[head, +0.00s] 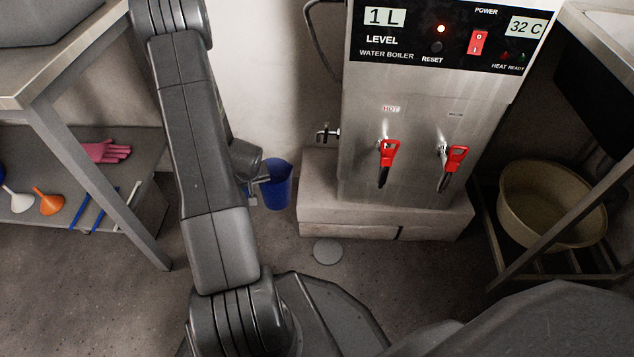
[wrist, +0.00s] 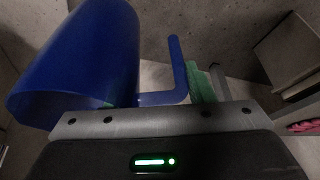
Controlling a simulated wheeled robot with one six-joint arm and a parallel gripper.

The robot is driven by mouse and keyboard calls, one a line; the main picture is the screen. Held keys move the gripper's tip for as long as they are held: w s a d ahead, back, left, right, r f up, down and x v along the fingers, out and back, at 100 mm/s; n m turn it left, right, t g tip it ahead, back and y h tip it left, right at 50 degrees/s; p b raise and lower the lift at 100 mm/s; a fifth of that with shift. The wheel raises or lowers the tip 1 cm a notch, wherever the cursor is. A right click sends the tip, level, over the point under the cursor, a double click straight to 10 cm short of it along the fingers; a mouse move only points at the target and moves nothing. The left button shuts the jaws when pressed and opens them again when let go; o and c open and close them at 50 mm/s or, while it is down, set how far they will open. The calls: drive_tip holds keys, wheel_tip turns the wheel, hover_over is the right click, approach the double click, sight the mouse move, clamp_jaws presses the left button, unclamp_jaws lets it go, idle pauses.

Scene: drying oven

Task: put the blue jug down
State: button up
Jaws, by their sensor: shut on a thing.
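The blue jug (head: 277,186) hangs or stands upright beside the left end of the boiler's plinth, in front of the white wall. I cannot tell whether its base touches anything. My gripper (head: 258,188) is at the jug's left side, partly hidden by my arm. In the wrist view the jug (wrist: 85,55) fills the upper left, with its open mouth toward the lower left and its handle (wrist: 177,72) toward the right. My gripper (wrist: 165,97) is shut on the jug at the handle side; a green finger pad shows right of the handle.
The steel water boiler (head: 420,130) with two red taps stands on a stone plinth (head: 345,232). A round floor drain (head: 327,251) lies before it. A beige basin (head: 552,205) sits on a rack at right. A table with a low shelf (head: 95,150) stands at left. Floor between is clear.

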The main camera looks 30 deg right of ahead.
drive_tip(key=w+d+b, duration=0.1)
drive_tip(key=w+d, duration=0.1)
drive_tip(key=d, duration=0.7)
drive_tip(key=w+d+b, duration=0.1)
drive_tip(key=w+d, duration=0.1)
drive_tip(key=d, duration=0.7)
drive_tip(key=shift+f, duration=0.25)
drive_tip(key=shift+a+f+b, duration=0.2)
drive_tip(key=shift+f+b, duration=0.35)
drive_tip(key=shift+f, duration=0.2)
drive_tip(key=shift+r, duration=0.1)
drive_tip(key=o, duration=1.3)
